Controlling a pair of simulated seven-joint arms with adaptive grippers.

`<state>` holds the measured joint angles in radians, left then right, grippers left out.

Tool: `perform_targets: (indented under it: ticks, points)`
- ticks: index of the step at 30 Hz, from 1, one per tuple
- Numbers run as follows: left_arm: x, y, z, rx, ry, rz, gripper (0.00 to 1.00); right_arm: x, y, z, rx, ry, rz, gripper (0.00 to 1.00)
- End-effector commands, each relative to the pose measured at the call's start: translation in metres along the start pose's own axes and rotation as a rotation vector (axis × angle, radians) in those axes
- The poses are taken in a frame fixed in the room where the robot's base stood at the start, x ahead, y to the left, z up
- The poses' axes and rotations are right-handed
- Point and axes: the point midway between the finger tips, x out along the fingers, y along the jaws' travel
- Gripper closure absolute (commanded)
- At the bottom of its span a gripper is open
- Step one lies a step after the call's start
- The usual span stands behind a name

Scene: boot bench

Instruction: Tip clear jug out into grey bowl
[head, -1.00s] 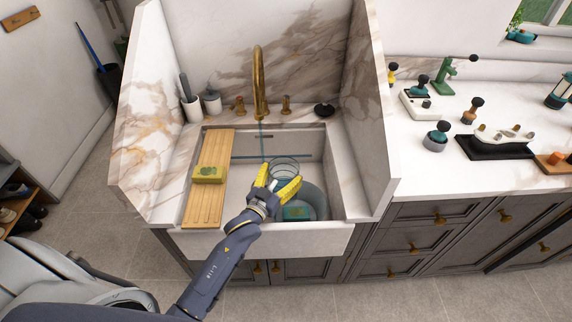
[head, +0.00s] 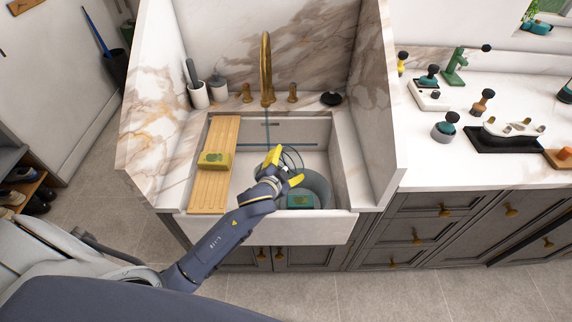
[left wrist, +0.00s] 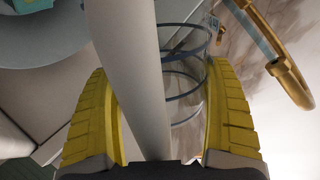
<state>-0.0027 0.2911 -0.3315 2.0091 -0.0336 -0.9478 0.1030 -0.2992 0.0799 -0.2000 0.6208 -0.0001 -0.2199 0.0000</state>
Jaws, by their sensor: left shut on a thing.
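The clear jug shows as thin dark rings (head: 292,158) at my left gripper (head: 284,168), above the sink. The gripper's yellow fingers are shut on the jug. In the left wrist view, the jug's rings (left wrist: 185,82) lie between the fingers (left wrist: 160,115), and its clear wall is hard to make out. The jug looks tilted; I cannot tell what is inside it. The grey bowl (head: 319,184) stands in the sink's right part, just below and right of the gripper. It also shows at the upper left of the left wrist view (left wrist: 60,45). My right gripper is out of view.
A green-teal block (head: 300,202) shows at the bowl's front. A wooden board (head: 209,190) with a yellow-green sponge (head: 215,160) spans the sink's left side. The brass tap (head: 266,70) rises behind the sink (head: 270,229). High marble side walls (head: 375,110) flank it.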

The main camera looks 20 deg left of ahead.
Motion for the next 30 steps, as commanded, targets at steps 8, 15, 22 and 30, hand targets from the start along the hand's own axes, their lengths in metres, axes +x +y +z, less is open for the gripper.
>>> perform_targets:
  ticks: [8, 15, 22, 30]
  points:
    - [0.003, 0.004, -0.006, 0.231, -0.131, -0.001, 0.63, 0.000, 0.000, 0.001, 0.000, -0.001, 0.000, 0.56]
    - [0.008, 0.012, -0.012, 0.473, -0.272, 0.001, 0.63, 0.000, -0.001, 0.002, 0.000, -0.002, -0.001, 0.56]
    - [0.011, 0.019, -0.019, 0.660, -0.381, 0.003, 0.63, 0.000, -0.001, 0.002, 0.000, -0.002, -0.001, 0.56]
    - [0.013, 0.022, -0.023, 0.757, -0.437, 0.002, 0.63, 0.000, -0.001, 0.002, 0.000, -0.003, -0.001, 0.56]
